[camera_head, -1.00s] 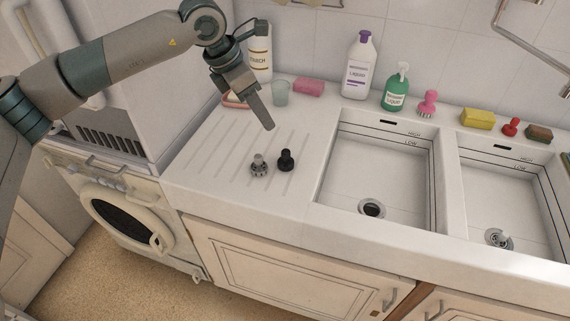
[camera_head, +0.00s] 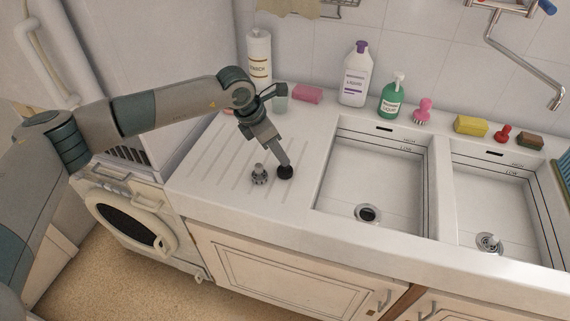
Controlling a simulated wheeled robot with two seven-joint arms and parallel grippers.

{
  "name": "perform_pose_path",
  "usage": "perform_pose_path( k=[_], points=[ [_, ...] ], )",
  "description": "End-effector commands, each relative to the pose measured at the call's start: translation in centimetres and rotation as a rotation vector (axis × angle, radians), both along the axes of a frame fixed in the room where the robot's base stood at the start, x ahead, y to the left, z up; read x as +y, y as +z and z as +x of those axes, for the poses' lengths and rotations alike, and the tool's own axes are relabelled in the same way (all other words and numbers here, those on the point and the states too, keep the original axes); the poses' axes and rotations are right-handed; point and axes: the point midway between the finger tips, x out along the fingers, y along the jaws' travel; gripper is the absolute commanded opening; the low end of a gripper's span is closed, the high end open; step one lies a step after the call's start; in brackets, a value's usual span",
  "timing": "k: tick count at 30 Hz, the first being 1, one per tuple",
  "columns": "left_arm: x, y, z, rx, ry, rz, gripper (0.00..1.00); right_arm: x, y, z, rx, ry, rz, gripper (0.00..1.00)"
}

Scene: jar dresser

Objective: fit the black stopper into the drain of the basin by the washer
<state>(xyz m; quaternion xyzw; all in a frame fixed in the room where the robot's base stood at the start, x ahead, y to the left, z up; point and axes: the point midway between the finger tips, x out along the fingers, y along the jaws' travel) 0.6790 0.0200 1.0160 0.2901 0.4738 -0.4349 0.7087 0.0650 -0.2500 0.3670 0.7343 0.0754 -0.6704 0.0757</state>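The black stopper (camera_head: 285,172) stands on the ribbed drainboard, left of the left basin. My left gripper (camera_head: 283,160) points down at it, its fingertips at the stopper's knob and covering its top. Whether the fingers are closed on the knob cannot be told. The left basin (camera_head: 390,165), the one nearer the washer (camera_head: 125,215), has a dark, open drain (camera_head: 367,213) in its floor. My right gripper is out of view.
A metal plug (camera_head: 259,175) stands close left of the black stopper. The right basin's drain (camera_head: 488,242) has a metal fitting in it. Along the back stand a white bottle (camera_head: 354,75), green soap bottle (camera_head: 392,97), pink brush (camera_head: 422,112) and yellow sponge (camera_head: 470,125).

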Motion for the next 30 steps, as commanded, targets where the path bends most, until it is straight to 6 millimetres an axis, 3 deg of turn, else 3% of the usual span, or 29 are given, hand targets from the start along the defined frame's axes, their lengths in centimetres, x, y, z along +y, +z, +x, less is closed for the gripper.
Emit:
perform_pose_path(
  k=[6, 17, 23, 30],
  points=[
    [-0.4, -1.1, 0.2, -0.001, -0.001, 0.001, 0.42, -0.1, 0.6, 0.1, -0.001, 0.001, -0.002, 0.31],
    [-0.4, -1.2, 0.2, 0.000, 0.000, 0.000, 0.42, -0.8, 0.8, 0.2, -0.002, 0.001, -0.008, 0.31],
    [-0.9, -2.0, 0.5, 0.001, 0.000, 0.000, 0.42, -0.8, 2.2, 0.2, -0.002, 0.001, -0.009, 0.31],
    [-1.8, -4.5, 1.0, 0.002, 0.000, 0.000, 0.42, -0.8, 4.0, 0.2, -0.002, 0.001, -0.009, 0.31]
  ],
)
